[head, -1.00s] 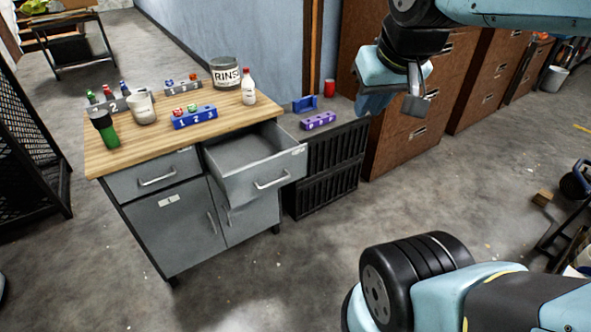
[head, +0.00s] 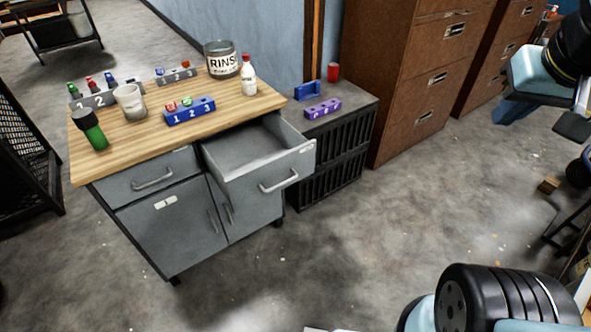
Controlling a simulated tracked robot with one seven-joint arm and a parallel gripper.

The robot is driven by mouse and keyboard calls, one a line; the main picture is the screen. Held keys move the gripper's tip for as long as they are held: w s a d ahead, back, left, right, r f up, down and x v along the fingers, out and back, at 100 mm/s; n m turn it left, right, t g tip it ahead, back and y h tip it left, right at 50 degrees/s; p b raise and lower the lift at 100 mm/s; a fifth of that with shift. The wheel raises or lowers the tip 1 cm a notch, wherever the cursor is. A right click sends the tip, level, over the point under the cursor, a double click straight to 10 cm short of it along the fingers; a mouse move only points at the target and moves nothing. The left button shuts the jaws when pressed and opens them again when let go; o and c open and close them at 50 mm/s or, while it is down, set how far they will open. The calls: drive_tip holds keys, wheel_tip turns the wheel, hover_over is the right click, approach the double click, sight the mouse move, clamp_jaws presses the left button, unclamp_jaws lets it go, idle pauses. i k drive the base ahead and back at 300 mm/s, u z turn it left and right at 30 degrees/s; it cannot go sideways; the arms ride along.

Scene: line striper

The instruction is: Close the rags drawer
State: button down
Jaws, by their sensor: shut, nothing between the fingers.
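The grey cabinet (head: 168,225) has two drawers under its wooden top. The right drawer (head: 285,178) is pulled well out, and the part of its inside that shows looks empty. Its front has a bar handle and a small label too small to read, so I cannot confirm that it is the rags drawer. The left drawer (head: 150,178) is closed. My gripper (head: 574,127) is at the right edge of the head view, partly cut off. It is shut and empty, far to the right of the open drawer and apart from it.
The wooden top (head: 140,150) holds a RINSE can (head: 221,60), a white bottle (head: 249,76), a cup (head: 129,103), a green bottle (head: 92,132) and a blue numbered rack (head: 190,112). A black crate unit (head: 345,155) stands right of the drawer. Floor (head: 400,215) in front is clear.

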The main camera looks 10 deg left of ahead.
sight(252, 161)
drive_tip(key=u, duration=0.15)
drive_tip(key=k, duration=0.85)
drive_tip(key=u, duration=0.2)
drive_tip(key=i, duration=0.5)
drive_tip(key=u, duration=0.05)
